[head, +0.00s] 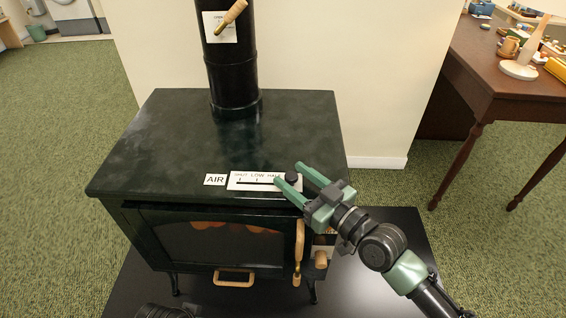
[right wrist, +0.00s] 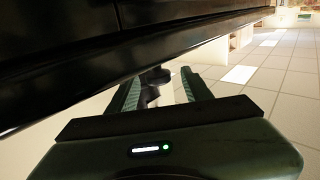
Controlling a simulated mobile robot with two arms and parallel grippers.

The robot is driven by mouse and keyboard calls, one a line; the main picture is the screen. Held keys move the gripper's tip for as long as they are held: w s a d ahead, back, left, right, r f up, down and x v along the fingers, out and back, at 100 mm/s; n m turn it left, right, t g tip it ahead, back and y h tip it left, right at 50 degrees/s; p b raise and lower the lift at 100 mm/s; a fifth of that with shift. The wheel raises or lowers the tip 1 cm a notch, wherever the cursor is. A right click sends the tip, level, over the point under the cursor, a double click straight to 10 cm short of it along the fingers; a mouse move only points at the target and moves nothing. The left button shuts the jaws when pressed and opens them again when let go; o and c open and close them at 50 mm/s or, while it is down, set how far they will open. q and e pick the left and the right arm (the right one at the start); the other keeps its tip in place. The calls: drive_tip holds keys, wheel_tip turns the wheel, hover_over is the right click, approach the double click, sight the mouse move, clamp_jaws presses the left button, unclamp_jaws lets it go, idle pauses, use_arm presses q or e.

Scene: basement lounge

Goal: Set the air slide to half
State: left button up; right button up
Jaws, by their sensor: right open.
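The air slide is a white plate (head: 252,181) with a dark slot and printed marks, lying on top of the dark green stove (head: 160,150). An "AIR" label (head: 215,180) sits to its left. The black slide knob (head: 291,178) is at the right end of the slot, past the readable "SHUT", "LOW" and "HALF" marks. My right gripper (head: 294,176) is open with its green fingers at the knob, one on either side as far as I can tell. In the right wrist view the dark knob (right wrist: 155,76) shows between the open fingers. Contact cannot be told. My left gripper does not show.
The black stovepipe (head: 230,70) rises at the back with a wooden-handled damper (head: 232,15). The stove door has a wooden handle (head: 299,250). A wooden table (head: 485,75) with small items stands at the right. Green carpet is clear between them.

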sight(283, 178)
drive_tip(key=shift+x, duration=2.1)
clamp_jaws()
